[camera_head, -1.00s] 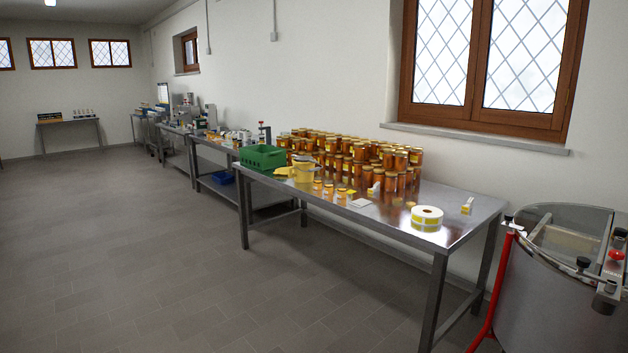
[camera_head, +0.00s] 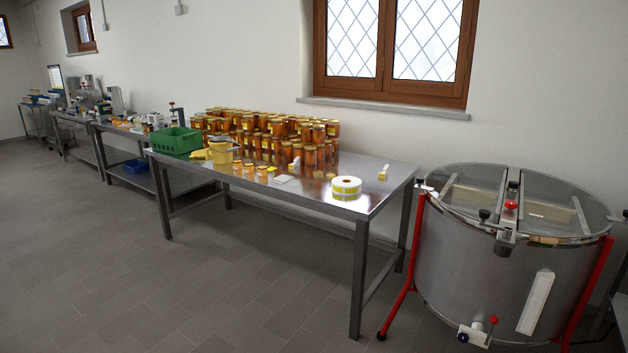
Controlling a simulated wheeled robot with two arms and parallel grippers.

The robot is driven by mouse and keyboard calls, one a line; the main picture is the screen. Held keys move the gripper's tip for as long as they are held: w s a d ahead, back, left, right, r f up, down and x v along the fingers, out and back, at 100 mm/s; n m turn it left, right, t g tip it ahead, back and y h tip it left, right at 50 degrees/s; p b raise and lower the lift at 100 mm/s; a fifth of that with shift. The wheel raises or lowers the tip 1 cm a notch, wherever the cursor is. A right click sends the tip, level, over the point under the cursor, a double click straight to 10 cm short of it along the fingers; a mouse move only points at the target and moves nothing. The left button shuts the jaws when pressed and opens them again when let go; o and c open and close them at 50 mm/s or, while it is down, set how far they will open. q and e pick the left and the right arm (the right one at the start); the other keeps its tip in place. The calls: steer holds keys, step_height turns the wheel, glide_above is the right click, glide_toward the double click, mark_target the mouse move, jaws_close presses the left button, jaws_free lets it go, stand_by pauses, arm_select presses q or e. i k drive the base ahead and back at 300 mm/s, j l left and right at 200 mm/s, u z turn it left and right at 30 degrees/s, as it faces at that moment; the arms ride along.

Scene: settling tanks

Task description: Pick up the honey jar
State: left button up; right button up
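Many honey jars (camera_head: 309,157), amber with yellowish lids, stand packed together on the back half of a steel table (camera_head: 375,199). They are stacked in layers toward the back left. Several small jars (camera_head: 249,169) stand in a row near the table's front edge. The frames do not single out one honey jar. Neither of my grippers shows in the head view, and the table is some distance away.
More benches (camera_head: 112,127) line the wall at left. The floor in front (camera_head: 200,290) is clear.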

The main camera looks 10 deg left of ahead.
mark_target(249, 166)
steer(key=i+j, duration=1.95)
steer(key=i+l+z, duration=0.05)
steer(key=i, duration=0.05)
